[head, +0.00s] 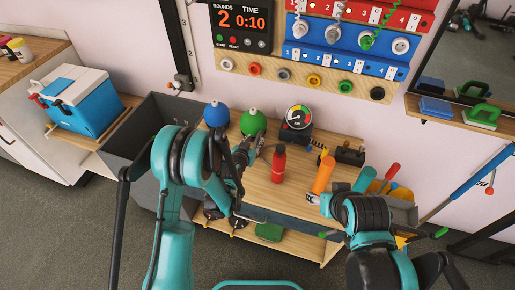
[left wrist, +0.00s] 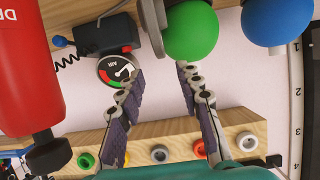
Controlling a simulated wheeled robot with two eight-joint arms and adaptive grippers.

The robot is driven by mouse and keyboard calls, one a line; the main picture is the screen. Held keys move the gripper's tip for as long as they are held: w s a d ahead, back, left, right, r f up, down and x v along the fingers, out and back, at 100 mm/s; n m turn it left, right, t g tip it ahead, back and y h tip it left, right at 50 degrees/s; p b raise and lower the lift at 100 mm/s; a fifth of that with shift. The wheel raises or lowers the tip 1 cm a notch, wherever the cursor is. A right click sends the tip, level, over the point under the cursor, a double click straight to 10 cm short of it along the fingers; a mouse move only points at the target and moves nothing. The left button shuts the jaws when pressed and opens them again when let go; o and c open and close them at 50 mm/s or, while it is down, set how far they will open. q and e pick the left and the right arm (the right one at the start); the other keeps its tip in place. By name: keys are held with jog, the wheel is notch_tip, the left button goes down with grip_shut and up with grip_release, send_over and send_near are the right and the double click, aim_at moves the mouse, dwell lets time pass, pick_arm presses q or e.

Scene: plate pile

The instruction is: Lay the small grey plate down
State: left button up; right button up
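My left gripper (head: 246,150) is over the wooden bench, beside the green ball (head: 253,121) and left of the red bottle (head: 279,163). In the left wrist view my left gripper (left wrist: 160,72) has its two fingers spread apart with nothing between them. The green ball (left wrist: 190,32) is close by the fingertips there, and the red bottle (left wrist: 30,65) is at the left. My right arm is at the lower right in the head view; its fingers cannot be made out clearly.
A blue ball (head: 216,114), a gauge (head: 298,118) and an orange cylinder (head: 323,175) stand on the bench (head: 262,188). A grey bin (head: 135,135) is left of it. A wooden strip with coloured knobs (head: 300,78) is on the wall behind.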

aim_at(258, 135)
pick_arm(q)
jog(key=shift+w+d+f, duration=0.15)
jog(key=shift+w+f, duration=0.05)
jog(key=shift+w, duration=0.15)
jog(key=b+x, duration=0.1)
jog(key=x, duration=0.2)
jog(key=b+x, duration=0.1)
jog(key=x, duration=0.3)
jog(key=shift+a+f, duration=0.2)
jog(key=shift+f, duration=0.05)
jog(key=shift+r, duration=0.1)
grip_shut()
